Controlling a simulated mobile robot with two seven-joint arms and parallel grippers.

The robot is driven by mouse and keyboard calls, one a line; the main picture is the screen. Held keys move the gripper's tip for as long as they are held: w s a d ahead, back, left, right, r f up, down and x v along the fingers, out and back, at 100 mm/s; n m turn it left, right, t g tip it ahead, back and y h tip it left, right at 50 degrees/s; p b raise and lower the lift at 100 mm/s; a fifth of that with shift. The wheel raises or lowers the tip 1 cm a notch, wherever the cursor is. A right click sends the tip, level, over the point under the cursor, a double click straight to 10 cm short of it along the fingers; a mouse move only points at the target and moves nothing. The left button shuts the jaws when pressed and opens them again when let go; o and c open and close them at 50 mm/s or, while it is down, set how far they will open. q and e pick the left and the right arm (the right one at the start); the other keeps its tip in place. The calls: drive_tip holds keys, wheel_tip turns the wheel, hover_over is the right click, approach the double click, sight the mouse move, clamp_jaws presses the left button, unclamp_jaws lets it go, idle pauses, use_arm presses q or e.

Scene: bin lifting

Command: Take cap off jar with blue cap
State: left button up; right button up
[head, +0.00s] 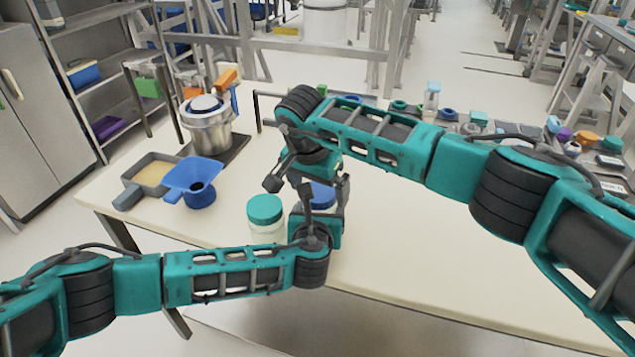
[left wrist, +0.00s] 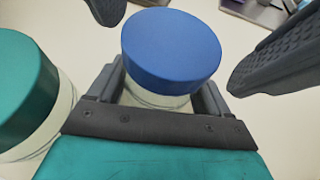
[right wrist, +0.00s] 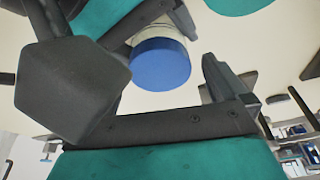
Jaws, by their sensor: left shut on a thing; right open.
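The jar with the blue cap (head: 322,196) stands on the table, mostly hidden by my grippers in the head view. Its blue cap (left wrist: 171,49) is on top of the clear jar body (left wrist: 153,98) in the left wrist view. My left gripper (head: 324,208) is shut on the jar body, below the cap. My right gripper (head: 304,176) is open above and behind the jar. In the right wrist view the blue cap (right wrist: 160,64) shows between its spread fingers, with no visible contact.
A jar with a teal cap (head: 265,209) stands just left of the held jar. A blue funnel-like holder (head: 194,180), a grey tray (head: 150,175) and a metal pot (head: 208,130) are farther left. Several small items line the table's back edge. The table's right front is clear.

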sight(318, 193)
drive_tip(key=shift+c, duration=0.3)
drive_tip(key=c, duration=1.2)
drive_tip(key=shift+r, duration=0.2)
drive_tip(key=shift+r, duration=0.9)
drive_tip(key=shift+r, duration=0.15)
drive_tip(key=shift+r, duration=1.9)
use_arm(q)
drive_tip(key=o, duration=1.4)
